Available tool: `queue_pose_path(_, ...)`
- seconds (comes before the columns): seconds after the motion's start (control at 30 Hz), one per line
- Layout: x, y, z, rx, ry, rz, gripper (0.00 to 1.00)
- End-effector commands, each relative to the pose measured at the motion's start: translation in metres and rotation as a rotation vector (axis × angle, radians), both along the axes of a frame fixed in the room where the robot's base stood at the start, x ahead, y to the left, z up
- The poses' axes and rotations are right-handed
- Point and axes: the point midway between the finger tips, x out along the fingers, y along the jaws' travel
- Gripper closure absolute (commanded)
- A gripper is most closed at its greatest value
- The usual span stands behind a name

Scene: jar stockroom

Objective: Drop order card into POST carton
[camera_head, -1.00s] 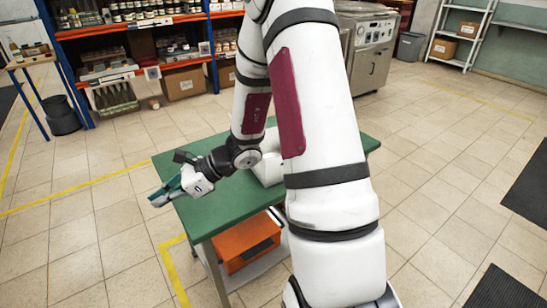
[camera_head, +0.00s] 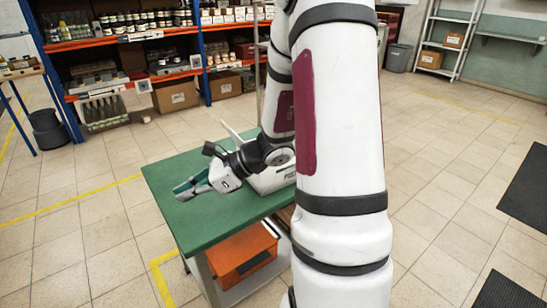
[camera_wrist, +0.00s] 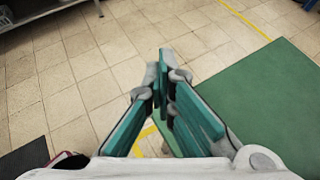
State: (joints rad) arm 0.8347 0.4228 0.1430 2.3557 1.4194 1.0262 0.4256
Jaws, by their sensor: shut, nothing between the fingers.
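The white carton (camera_head: 270,182) sits on the green table (camera_head: 222,220), with dark lettering on its front too small to read surely. A pale upright flap or panel (camera_head: 236,134) shows behind my wrist. My arm hides much of the carton. My gripper (camera_head: 180,191) is left of the carton, over the left part of the table, its teal fingers pointing left. In the wrist view my gripper (camera_wrist: 162,72) has its fingertips together with nothing between them. I cannot make out an order card in either view.
An orange crate (camera_head: 241,257) is under the table. Shelves with jars, bottles and cardboard boxes (camera_head: 176,96) stand at the back left, with a dark bin (camera_head: 48,131) beside them. A metal cabinet rack (camera_head: 449,40) stands at the back right. The tiled floor left of the table is clear.

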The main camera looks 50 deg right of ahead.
Motion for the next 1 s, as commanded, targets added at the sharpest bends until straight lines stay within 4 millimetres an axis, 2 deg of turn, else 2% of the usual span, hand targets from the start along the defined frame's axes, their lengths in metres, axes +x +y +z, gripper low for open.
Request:
queue_pose_path(0.03, -0.004, -0.016, 0.002, -0.002, -0.001, -0.031, 1.0)
queue_pose_path(0.17, -0.016, -0.059, 0.007, -0.002, -0.001, -0.11, 1.0)
queue_pose_path(0.27, -0.029, -0.105, 0.013, -0.003, -0.002, -0.195, 1.0)
queue_pose_path(0.4, -0.049, -0.177, 0.023, -0.003, -0.002, -0.328, 1.0)
queue_pose_path(0.53, -0.064, -0.232, 0.03, -0.002, -0.001, -0.432, 1.0)
queue_pose_path(0.7, -0.077, -0.281, 0.037, -0.001, 0.0, -0.523, 1.0)
queue_pose_path(0.9, -0.088, -0.323, 0.043, 0.001, 0.0, -0.602, 1.0)
queue_pose_path(1.0, -0.091, -0.336, 0.044, 0.001, 0.001, -0.627, 1.0)
